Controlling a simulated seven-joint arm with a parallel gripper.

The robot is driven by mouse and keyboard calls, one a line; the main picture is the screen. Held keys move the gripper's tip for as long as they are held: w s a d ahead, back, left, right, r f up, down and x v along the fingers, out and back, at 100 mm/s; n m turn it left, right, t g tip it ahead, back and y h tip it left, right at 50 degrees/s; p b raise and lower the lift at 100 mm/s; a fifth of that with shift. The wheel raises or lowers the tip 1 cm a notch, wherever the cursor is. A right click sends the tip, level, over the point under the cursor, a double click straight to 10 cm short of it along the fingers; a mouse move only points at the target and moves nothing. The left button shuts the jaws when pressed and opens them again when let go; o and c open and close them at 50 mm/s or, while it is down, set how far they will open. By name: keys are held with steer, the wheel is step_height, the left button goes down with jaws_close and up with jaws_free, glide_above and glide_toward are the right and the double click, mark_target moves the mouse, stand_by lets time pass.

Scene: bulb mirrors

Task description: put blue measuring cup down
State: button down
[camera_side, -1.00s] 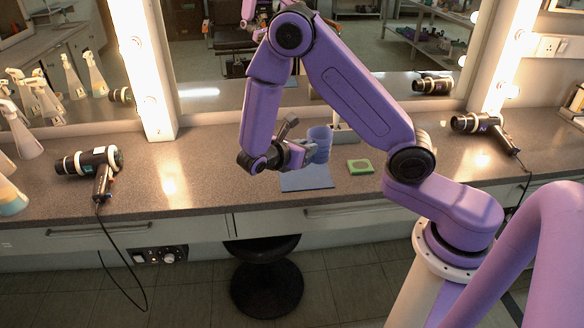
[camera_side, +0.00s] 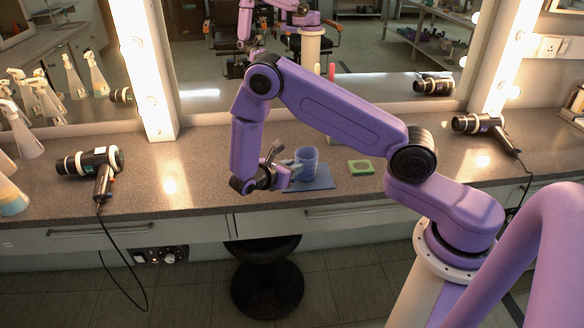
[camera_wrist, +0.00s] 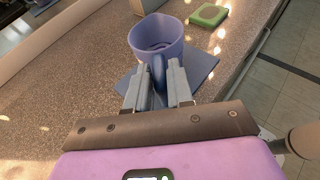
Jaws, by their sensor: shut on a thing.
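The blue measuring cup (camera_side: 307,163) is upright, over the flat blue mat (camera_side: 322,184) on the counter. Its base looks at or very close to the mat; I cannot tell whether it touches. My gripper (camera_side: 289,177) comes from the left at a low height. In the wrist view, my gripper (camera_wrist: 160,85) is shut on the handle of the cup (camera_wrist: 155,36), one finger on each side. The cup's opening faces up and looks empty. The mat shows in the wrist view (camera_wrist: 202,68) under and beside the cup.
A green square block (camera_side: 361,166) with a round recess lies right of the mat. Hair dryers lie at the far left (camera_side: 90,162) and far right (camera_side: 480,124). Spray bottles (camera_side: 22,130) stand at the left end. A mirror runs behind the counter.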

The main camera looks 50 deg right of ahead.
steer(key=shift+f, duration=0.1)
steer(key=c, duration=1)
jaws_free()
steer(key=v, duration=1.2)
steer(key=s+r+m+y, duration=0.1)
steer(key=s+r+y, duration=0.3)
steer(key=s, duration=0.5)
steer(key=s+r+m+y, duration=0.2)
steer(key=s+r+y, duration=0.2)
steer(key=s, duration=0.6)
steer(key=s+r+m+y, duration=0.2)
steer(key=s+r+y, duration=0.2)
steer(key=s, duration=0.5)
steer(key=shift+s+a+r+y, duration=0.3)
steer(key=shift+a+r+y, duration=0.15)
steer(key=shift+y, duration=0.65)
